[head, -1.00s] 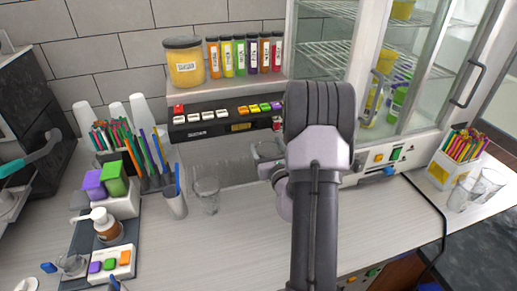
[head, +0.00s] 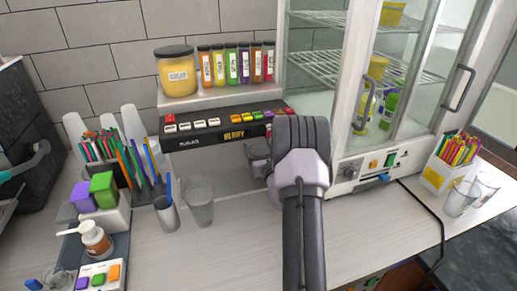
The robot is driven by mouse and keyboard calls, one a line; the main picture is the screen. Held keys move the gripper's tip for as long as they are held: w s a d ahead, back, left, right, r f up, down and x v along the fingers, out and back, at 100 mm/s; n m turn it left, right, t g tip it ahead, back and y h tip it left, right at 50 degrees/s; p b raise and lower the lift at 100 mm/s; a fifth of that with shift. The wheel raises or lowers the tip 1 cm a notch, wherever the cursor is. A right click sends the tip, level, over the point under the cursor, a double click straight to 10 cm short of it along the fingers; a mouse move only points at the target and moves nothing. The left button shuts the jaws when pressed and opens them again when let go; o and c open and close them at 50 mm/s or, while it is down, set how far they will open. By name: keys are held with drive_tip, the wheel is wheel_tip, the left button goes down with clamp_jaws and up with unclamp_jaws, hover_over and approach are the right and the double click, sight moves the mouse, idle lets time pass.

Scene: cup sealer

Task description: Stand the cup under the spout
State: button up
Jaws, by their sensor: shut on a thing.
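The dispenser is a black panel (head: 205,137) with coloured buttons and a lit "BERRY" display, under a shelf at the back of the counter. My arm reaches toward its right end. My gripper (head: 264,168) is mostly hidden behind my wrist and is shut. A greyish clear cup (head: 257,150) shows in part at the left of my wrist, in front of the panel's lower right side, and appears held. The spout itself cannot be made out, so I cannot tell whether the cup is under it.
A clear glass (head: 200,207) stands on the counter left of my arm. A glass-door cabinet (head: 350,100) stands close on the right. Clear cups (head: 460,198) stand at the far right. The front counter is mostly bare.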

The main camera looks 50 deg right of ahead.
drive_tip(key=o, duration=1.3)
drive_tip(key=shift+f, duration=0.15)
drive_tip(key=shift+r+p, duration=0.3)
drive_tip(key=v, duration=1.2)
drive_tip(key=shift+f, duration=0.1)
